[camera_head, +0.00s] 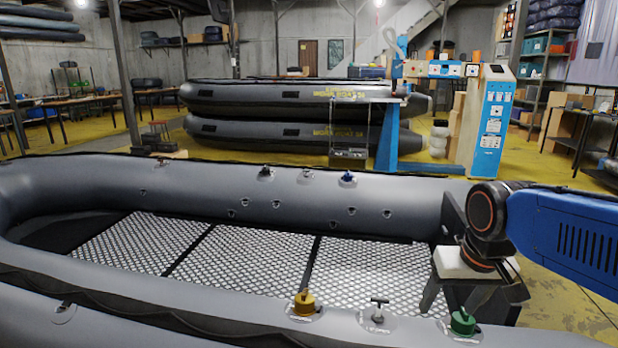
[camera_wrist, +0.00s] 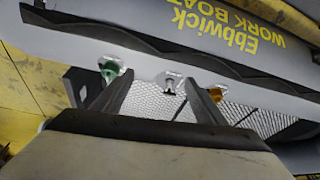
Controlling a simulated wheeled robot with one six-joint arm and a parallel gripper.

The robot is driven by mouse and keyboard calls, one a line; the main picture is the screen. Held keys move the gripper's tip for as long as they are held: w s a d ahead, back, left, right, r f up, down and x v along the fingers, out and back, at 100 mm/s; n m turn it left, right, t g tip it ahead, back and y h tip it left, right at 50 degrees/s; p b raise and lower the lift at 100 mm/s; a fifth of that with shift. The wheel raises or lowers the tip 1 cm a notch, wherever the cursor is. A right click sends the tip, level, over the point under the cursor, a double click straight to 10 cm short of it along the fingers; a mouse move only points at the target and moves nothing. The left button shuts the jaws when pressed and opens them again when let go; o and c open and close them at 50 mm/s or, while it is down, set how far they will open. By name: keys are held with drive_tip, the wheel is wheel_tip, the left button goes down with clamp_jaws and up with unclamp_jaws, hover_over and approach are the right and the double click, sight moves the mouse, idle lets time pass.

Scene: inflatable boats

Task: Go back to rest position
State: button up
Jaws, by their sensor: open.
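My gripper (camera_head: 497,298) hangs at the right end of a grey inflatable boat (camera_head: 120,190), below my blue arm. In the wrist view its two fingers (camera_wrist: 163,85) are spread apart with nothing between them. An ochre cap (camera_head: 303,302), a grey T-shaped piece (camera_head: 376,311) and a green cap (camera_head: 462,322) stand on the boat's near tube. The green cap is just left of my fingers in the head view. In the wrist view the green cap (camera_wrist: 109,70) shows by the left fingertip and the ochre cap (camera_wrist: 214,95) by the right one.
The far tube carries a black fitting (camera_head: 265,172), a pale one and a blue one (camera_head: 347,178). Two stacked boats (camera_head: 250,97) and a blue-and-white machine (camera_head: 492,125) stand behind. Yellow floor (camera_head: 575,310) is clear at the right.

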drive_tip(key=s+d+f+t, duration=0.1)
drive_tip(key=s+f, duration=0.3)
drive_tip(key=s, duration=0.5)
drive_tip(key=shift+s+n, duration=0.3)
